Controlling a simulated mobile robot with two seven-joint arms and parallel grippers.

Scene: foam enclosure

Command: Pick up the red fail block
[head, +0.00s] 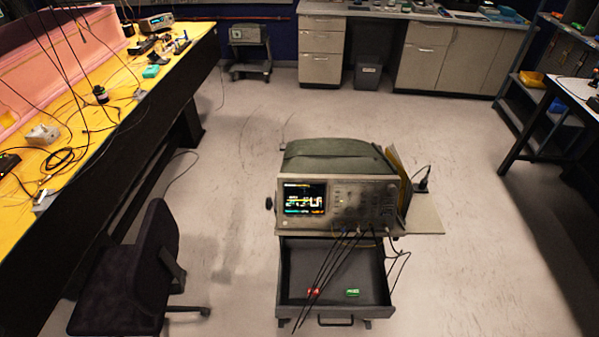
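A small red block (313,292) lies in the open drawer (336,308) of a cart, near the drawer's front left. A small green block (352,293) lies to its right in the same drawer. Dark cables hang from the instrument above down across the drawer, passing close to the red block and partly in front of it. I cannot read any marking on either block. Neither of my grippers shows in the head view.
An instrument with a lit screen (305,198) stands on the cart above the drawer. A dark chair (130,275) stands to the left, beside a long yellow-topped bench (110,90). Pale floor (470,265) is clear right of the cart. Grey cabinets (440,55) line the back.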

